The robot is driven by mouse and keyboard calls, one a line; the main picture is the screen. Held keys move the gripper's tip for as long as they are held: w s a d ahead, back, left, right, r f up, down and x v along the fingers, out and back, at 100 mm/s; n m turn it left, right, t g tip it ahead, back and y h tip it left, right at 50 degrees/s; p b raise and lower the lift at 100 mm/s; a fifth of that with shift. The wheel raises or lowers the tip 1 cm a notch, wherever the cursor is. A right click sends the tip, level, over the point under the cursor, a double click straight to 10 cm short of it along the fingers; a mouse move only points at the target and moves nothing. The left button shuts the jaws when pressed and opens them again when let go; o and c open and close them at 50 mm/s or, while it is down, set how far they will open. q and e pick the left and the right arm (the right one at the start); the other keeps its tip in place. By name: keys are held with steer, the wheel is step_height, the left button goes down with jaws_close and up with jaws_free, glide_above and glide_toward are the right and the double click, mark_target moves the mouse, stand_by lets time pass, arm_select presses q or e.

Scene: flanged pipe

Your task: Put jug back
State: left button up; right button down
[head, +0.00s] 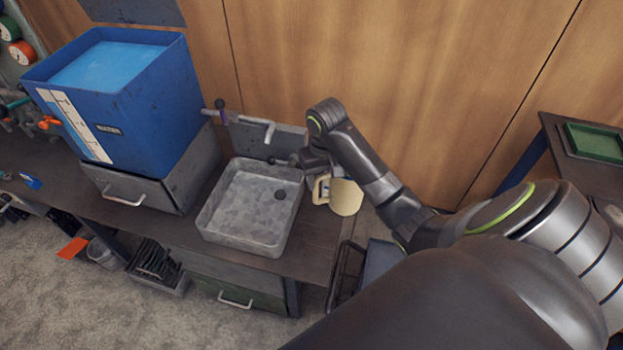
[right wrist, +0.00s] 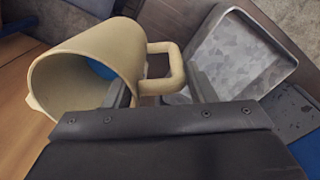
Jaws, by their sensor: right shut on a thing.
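A cream jug (head: 346,197) is held by my right gripper (head: 318,170) just right of the sink. In the right wrist view the jug (right wrist: 85,75) lies tilted with its open mouth toward the camera. Its handle (right wrist: 168,70) is between the fingers of my right gripper (right wrist: 165,85), which is shut on it. Something blue shows inside or through the jug's mouth; I cannot tell what it is. My left gripper is not in view.
The grey sink basin (head: 213,224) stands on the dark bench (head: 318,238), with a tap (head: 262,128) behind it. A blue water tank (head: 165,100) stands to the left. A green tray (head: 597,142) lies on a table at right. A wooden wall (head: 420,80) is behind.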

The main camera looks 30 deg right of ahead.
steer(key=s+a+f+n, duration=0.15)
steer(key=a+f, duration=0.25)
steer(key=a, duration=0.8)
step_height(320, 180, down, 10)
steer(key=b, duration=0.5)
steer(key=shift+f+n, duration=0.1)
steer(key=shift+n, duration=0.15)
steer(key=c, duration=0.6)
jaws_free()
steer(key=shift+f, duration=0.1)
